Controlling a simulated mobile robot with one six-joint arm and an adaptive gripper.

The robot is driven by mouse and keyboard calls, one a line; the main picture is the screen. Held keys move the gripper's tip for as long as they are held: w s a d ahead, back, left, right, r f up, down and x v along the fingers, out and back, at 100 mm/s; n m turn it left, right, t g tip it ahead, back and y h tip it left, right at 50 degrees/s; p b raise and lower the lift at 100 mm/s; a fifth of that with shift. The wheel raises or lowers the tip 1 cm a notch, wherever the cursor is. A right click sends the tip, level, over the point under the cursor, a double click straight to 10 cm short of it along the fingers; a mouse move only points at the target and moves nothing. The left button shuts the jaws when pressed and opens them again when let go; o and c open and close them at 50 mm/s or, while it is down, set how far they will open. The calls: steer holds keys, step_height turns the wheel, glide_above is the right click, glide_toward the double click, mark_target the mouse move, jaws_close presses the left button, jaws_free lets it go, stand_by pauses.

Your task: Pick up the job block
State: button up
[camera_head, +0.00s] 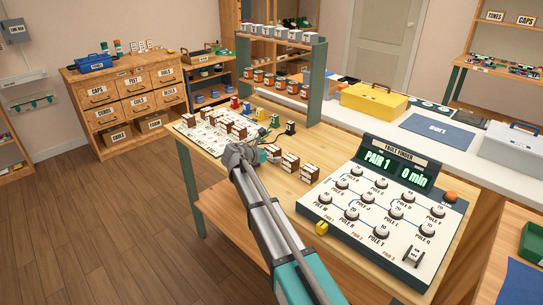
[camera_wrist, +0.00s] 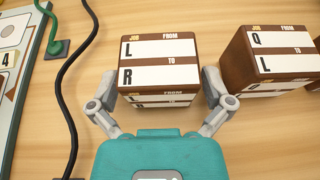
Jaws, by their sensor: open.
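A brown job block (camera_wrist: 158,62) with white label strips lettered L and R stands on the wooden table in the wrist view. My gripper (camera_wrist: 158,98) is open, with one finger on each side of this block's near end. I cannot tell whether the fingers touch it. A second job block (camera_wrist: 268,58), lettered Q and L, stands to the right, apart from the first. In the head view, several brown and white job blocks (camera_head: 289,163) stand on the table beside my arm, which hides part of the table.
A fault finder panel (camera_head: 385,210) with knobs and a display stands on the right of the table. In the wrist view, a black cable (camera_wrist: 68,80) runs left of the gripper, beside a board (camera_wrist: 18,60). Bare wood lies between the two blocks.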

stand_by(0.4)
steer(key=c, duration=1)
steer(key=shift+r, duration=0.15)
step_height(320, 180, up, 2)
steer(key=p, duration=0.2)
steer(key=shift+r+p, duration=0.25)
steer(key=shift+p, duration=0.15)
steer(key=shift+s+a+r+p, duration=0.95)
steer(key=shift+s+r+p, duration=0.75)
steer(key=shift+s, duration=0.45)
steer(key=shift+s+a+r+p, duration=1)
steer(key=shift+s+r+p, duration=0.75)
steer(key=shift+s, duration=0.35)
steer(key=shift+s+a+r+p, duration=0.95)
steer(key=shift+s+r+p, duration=0.75)
steer(key=shift+s, duration=0.45)
